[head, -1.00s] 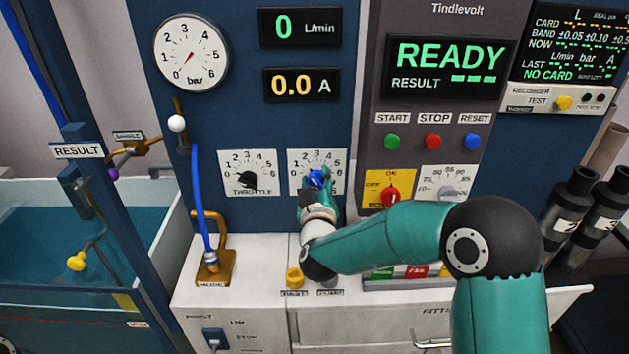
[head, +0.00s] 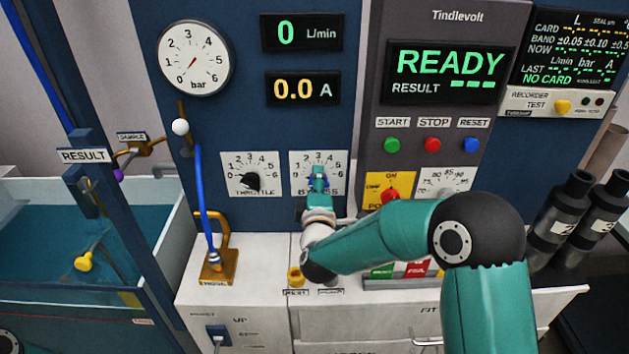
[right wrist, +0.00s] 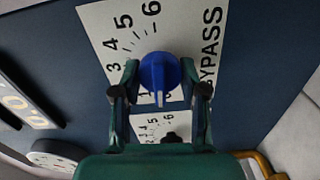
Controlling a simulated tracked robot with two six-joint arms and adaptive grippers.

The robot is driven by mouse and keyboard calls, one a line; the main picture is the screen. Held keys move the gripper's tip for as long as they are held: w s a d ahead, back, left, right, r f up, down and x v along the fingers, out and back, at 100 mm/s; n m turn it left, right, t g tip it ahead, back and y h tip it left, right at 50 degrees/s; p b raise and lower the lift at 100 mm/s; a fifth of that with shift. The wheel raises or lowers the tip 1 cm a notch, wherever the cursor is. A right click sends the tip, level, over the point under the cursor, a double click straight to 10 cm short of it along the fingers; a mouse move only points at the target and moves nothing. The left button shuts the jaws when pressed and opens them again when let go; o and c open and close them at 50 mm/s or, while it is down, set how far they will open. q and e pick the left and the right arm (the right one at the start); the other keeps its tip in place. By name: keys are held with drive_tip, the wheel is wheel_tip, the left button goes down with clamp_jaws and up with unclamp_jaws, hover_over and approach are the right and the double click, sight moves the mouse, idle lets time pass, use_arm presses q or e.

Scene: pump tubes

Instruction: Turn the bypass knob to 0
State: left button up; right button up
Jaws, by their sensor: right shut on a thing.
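The bypass knob (right wrist: 159,75) is blue and sits on a white dial plate marked BYPASS (right wrist: 210,45). My right gripper (right wrist: 159,88) is shut on it, one finger on each side. In the wrist view, a pale mark on the knob points down toward the low end of the scale, near the 1; the exact reading is hard to tell. In the head view my right gripper (head: 318,184) covers most of the knob, with only bits of blue showing. My left gripper is not in view.
The throttle knob (head: 250,181) is black, just left of the bypass dial. The red power switch (head: 390,196) is close on the right, beside my arm. A blue hose (head: 201,205) and a water tank (head: 165,245) stand to the left. The display (head: 450,66) reads READY.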

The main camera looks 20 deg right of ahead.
drive_tip(key=shift+a+f+n, duration=0.15)
drive_tip(key=shift+a+n, duration=0.1)
drive_tip(key=shift+n, duration=0.45)
drive_tip(key=o, duration=1.1)
drive_tip(key=shift+d, duration=0.1)
drive_tip(key=v, duration=1.2)
